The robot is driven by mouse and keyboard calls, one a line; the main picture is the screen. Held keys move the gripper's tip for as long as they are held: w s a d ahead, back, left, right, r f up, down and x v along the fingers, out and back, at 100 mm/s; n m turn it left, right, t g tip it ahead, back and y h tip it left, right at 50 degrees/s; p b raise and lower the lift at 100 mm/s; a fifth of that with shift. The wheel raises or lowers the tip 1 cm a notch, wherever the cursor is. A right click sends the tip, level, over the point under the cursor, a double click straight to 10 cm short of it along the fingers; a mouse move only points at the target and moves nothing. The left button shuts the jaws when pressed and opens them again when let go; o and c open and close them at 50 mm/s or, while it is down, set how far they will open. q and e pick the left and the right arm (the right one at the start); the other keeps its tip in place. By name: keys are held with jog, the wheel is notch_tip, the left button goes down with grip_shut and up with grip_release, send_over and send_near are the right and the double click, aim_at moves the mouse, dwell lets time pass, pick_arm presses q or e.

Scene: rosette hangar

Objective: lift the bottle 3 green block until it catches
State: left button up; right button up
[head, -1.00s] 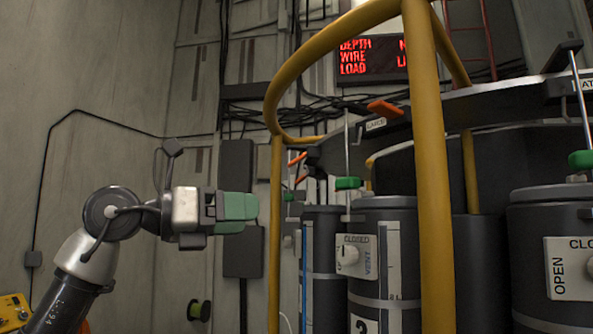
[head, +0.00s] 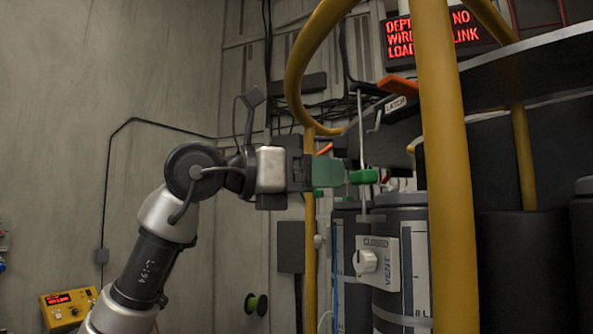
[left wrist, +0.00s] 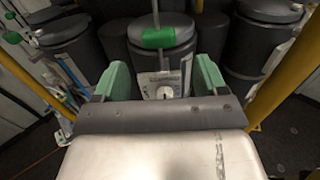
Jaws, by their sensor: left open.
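The green block (head: 363,177) sits on a thin upright rod above a dark bottle (head: 400,215) with a white CLOSED/VENT panel. The bottle's number is outside the head view now. My left gripper (head: 338,173) is open, its green fingers level with the block and just left of it; I cannot tell if they touch it. In the left wrist view the block (left wrist: 158,38) lies ahead of and between the spread fingers (left wrist: 160,68). A label reading LATCH (head: 396,103) is on the dark bracket above, below an orange handle (head: 398,86). My right gripper is not in view.
A yellow rail (head: 447,190) stands upright right of the bottle, and another yellow post (head: 310,240) stands left of it. More dark bottles (left wrist: 272,40) stand either side in the left wrist view. A red-lettered sign (head: 430,38) hangs behind.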

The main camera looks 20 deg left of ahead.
aim_at(355, 177)
pick_arm(q)
jog(key=p+x, duration=0.1)
jog(key=x, duration=0.2)
jog(key=shift+w+r, duration=0.15)
jog(key=shift+w+d+p, duration=0.25)
jog(key=shift+d+p, duration=0.05)
jog(key=shift+p, duration=0.05)
jog(key=shift+p+x, duration=0.6)
jog(key=shift+x, duration=0.55)
jog(key=shift+w, duration=0.1)
jog(key=shift+d, duration=0.15)
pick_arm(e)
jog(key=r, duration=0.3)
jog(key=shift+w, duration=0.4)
